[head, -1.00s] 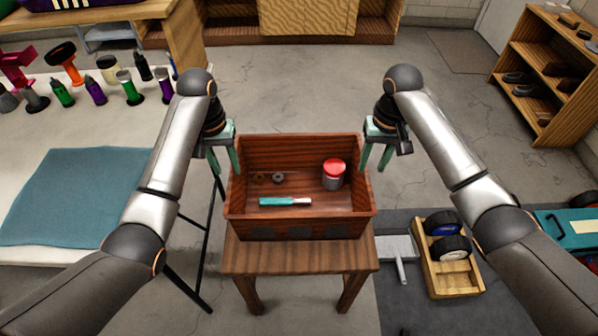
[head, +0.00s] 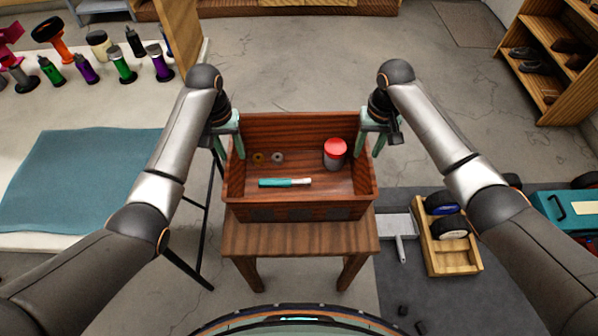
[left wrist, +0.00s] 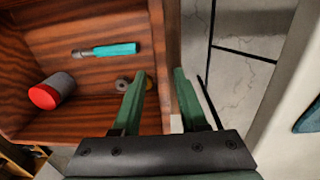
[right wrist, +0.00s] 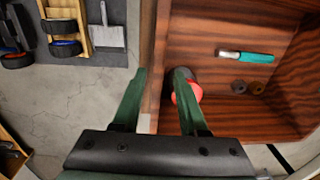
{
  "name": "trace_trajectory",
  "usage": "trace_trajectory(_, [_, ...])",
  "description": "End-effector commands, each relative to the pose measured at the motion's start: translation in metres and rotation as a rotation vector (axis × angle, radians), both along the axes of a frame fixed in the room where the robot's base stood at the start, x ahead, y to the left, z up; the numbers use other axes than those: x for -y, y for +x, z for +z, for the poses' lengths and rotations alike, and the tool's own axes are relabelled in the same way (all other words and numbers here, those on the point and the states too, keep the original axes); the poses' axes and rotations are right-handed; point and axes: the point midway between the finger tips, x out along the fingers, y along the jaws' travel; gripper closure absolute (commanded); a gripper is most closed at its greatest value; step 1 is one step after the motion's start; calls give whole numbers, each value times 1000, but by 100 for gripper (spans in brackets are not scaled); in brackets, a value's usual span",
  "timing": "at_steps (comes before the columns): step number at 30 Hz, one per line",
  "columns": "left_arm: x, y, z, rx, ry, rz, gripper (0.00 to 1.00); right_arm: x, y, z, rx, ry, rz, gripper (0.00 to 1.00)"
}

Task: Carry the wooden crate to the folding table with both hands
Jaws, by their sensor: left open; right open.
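The wooden crate (head: 298,212) stands upright on a small wooden stool (head: 300,240). Inside it are a red-lidded jar (head: 335,154), a teal-handled tool (head: 285,183) and two small rings (head: 268,157). My left gripper (head: 228,152) is open at the crate's left wall; in the left wrist view its fingers (left wrist: 155,90) lie on either side of that wall. My right gripper (head: 371,150) is open at the right wall; in the right wrist view its fingers (right wrist: 160,82) straddle that wall, one in front of the jar. The folding table (head: 75,112) with a teal mat (head: 80,180) is at the left.
Bottles and tools (head: 90,65) stand along the folding table's back. A wooden tray with wheels (head: 450,255) and a dustpan (head: 398,228) lie on the floor at right, near a teal case (head: 565,212). A shelf (head: 550,60) stands back right. Floor behind the crate is clear.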

Motion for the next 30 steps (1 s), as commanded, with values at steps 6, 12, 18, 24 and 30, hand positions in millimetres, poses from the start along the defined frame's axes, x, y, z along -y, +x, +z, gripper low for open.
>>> trace_trajectory(6, [2, -1, -41, -3, 2, -1, 57, -3, -1, -42, -4, -1, 0, 57])
trace_trajectory(12, [3, 0, -62, -1, 1, -1, 57, -4, 0, -62, -1, 0, -1, 57])
trace_trajectory(18, [4, 0, -68, 1, 1, -1, 57, -4, 0, -69, 0, 0, 1, 57])
trace_trajectory(24, [4, 0, -68, 1, 1, -1, 57, -4, 0, -69, 0, 0, 1, 57])
trace_trajectory(30, [4, 0, -68, 1, 0, -1, 77, -4, 0, -69, 0, 0, 0, 77])
